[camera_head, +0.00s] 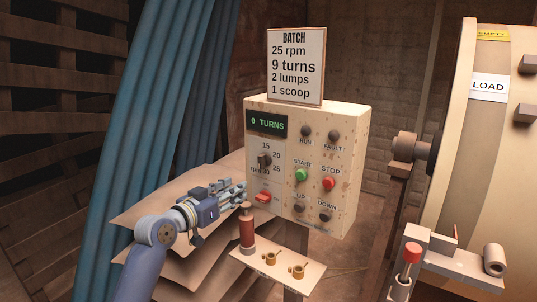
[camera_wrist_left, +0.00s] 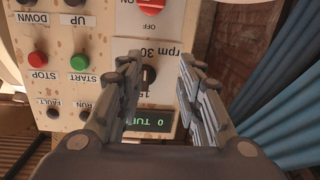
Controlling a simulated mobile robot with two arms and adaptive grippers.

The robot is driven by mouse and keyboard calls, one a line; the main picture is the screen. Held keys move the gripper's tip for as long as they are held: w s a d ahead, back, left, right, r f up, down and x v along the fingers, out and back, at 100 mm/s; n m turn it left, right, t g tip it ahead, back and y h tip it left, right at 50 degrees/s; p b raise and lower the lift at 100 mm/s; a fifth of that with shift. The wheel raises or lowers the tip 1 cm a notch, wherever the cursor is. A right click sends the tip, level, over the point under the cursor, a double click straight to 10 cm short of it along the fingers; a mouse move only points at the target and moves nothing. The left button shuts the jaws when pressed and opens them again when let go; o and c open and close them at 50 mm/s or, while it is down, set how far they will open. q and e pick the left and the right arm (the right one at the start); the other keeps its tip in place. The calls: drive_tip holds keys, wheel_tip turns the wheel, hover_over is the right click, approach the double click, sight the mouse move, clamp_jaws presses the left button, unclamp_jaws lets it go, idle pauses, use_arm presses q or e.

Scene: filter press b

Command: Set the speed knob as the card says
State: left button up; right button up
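The speed knob (camera_head: 264,160) is a dark knob on the control panel (camera_head: 345,150), ringed by marks 15, 20, 25 and 30 rpm. The card (camera_head: 296,66) above the panel reads BATCH, 25 rpm, 9 turns, 2 lumps, 1 scoop. My left gripper (camera_head: 240,189) is in front of the panel, to the lower left of the knob. In the left wrist view my left gripper (camera_wrist_left: 158,75) is open, its fingers apart, with the knob (camera_wrist_left: 149,76) showing between them. I cannot tell exactly which mark the knob points at. My right gripper is not in view.
The display (camera_head: 267,123) reads 0 TURNS. A red switch (camera_head: 263,196) sits below the knob, with green START (camera_head: 301,175) and red STOP (camera_head: 328,184) buttons to the right. A red bottle (camera_head: 247,230) and small brass cups stand on a shelf (camera_head: 285,284) below. A large drum (camera_head: 470,180) is at right.

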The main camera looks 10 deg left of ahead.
use_arm(q)
drive_tip(key=m+h, duration=0.1)
approach(259, 157)
drive_tip(key=s, duration=0.1)
drive_tip(key=shift+t, duration=0.4)
drive_tip(key=p+x, duration=0.3)
drive_tip(key=x, duration=0.5)
drive_tip(key=shift+w+f, duration=0.15)
drive_tip(key=shift+w, duration=0.1)
drive_tip(key=shift+x, duration=0.95)
drive_tip(key=shift+f, duration=0.2)
clamp_jaws()
